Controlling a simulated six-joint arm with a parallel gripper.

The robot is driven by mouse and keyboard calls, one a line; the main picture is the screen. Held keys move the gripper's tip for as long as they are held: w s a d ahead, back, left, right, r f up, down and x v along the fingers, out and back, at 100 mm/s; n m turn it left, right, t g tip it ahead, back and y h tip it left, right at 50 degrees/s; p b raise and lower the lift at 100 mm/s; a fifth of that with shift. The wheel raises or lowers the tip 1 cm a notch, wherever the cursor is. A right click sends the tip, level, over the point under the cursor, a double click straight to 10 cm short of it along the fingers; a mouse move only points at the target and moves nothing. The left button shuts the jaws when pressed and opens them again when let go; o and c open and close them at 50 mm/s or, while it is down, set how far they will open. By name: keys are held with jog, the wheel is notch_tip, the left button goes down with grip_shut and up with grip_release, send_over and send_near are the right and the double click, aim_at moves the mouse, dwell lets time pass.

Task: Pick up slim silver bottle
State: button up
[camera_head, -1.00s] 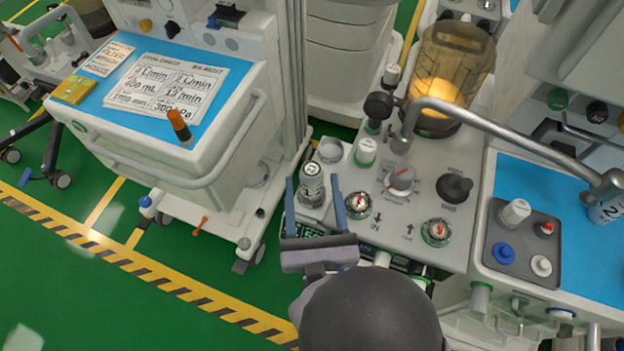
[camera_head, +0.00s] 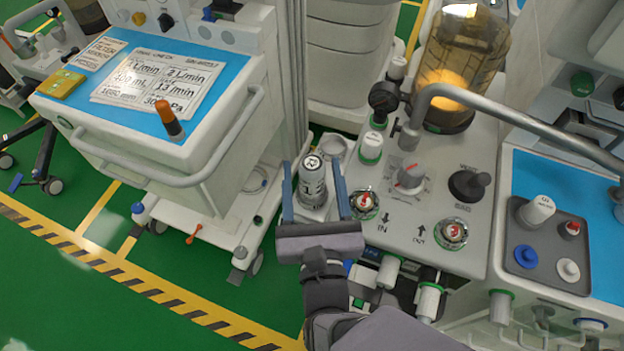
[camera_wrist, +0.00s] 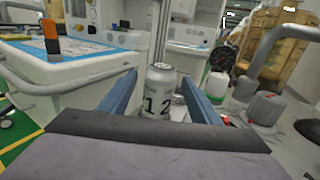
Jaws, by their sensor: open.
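The slim silver bottle (camera_head: 313,181) stands upright in a light holder at the left edge of the machine's top panel. It has a pale cap with a dark mark and dark print on its side. My gripper (camera_head: 314,184) is open, with one blue-grey finger on each side of the bottle. In the wrist view the bottle (camera_wrist: 160,98) stands between the two fingers, a little beyond them, with "1 2" on its side. Its lower part is hidden behind the gripper's body. I cannot tell whether a finger touches it.
A grey dial (camera_head: 410,178) and a white-capped knob (camera_head: 371,147) stand farther right. A white cart with a rail handle (camera_head: 215,170) stands to the left.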

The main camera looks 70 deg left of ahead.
jog(key=shift+b, duration=0.35)
jog(key=shift+w+a+r, duration=0.1)
jog(key=shift+w+a, duration=0.05)
jog(key=shift+a, duration=0.2)
jog(key=shift+p+x, duration=0.35)
jog(key=shift+x, duration=1.75)
jog(key=shift+c, duration=0.6)
jog(key=c, duration=1.2)
jog(key=shift+o, duration=0.2)
jog(key=shift+r, duration=0.2)
notch_tip(320, 180, up, 28)
jog(key=p, duration=0.3)
jog(key=shift+f, duration=0.2)
jog(key=shift+c, duration=0.5)
